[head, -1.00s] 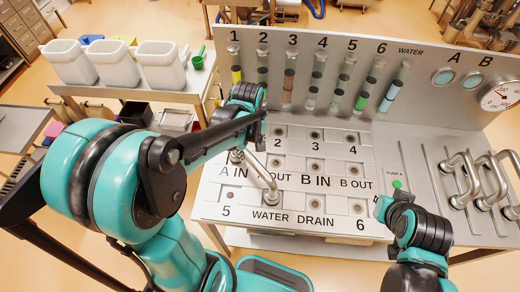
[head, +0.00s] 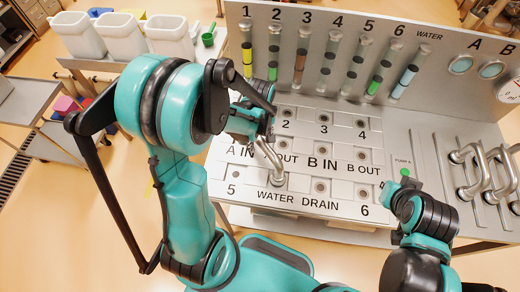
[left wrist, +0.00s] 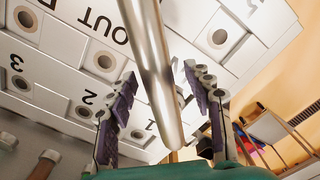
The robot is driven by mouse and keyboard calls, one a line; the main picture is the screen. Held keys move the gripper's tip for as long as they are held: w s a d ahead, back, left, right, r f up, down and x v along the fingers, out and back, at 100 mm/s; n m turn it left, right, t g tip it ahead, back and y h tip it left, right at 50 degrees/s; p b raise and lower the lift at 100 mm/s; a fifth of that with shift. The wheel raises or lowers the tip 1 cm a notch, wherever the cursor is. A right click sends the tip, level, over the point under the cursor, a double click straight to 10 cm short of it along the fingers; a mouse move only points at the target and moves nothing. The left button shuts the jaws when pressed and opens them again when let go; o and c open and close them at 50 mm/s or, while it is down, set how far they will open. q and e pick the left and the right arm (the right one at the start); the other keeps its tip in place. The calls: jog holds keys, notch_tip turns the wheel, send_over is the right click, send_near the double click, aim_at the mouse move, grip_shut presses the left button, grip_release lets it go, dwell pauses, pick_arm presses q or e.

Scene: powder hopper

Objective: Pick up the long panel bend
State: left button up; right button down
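A shiny metal pipe bend (head: 268,158) stands on the port panel, its lower end near the WATER and DRAIN labels. Its upper part runs in under my left gripper (head: 260,137), which partly hides it in the head view. In the left wrist view, the bend (left wrist: 157,70) runs lengthwise between the two purple-padded fingers of my left gripper (left wrist: 160,88). The fingers are apart, with a gap visible on both sides of the pipe. My right gripper (head: 402,192) hangs over the panel's right front corner; its fingers are not clear.
More metal bends (head: 470,170) stand in a rack at the right. The upright board (head: 345,45) with numbered tubes rises behind the ports.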

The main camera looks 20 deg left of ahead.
pick_arm(q)
grip_shut()
jog(key=shift+r, duration=0.1)
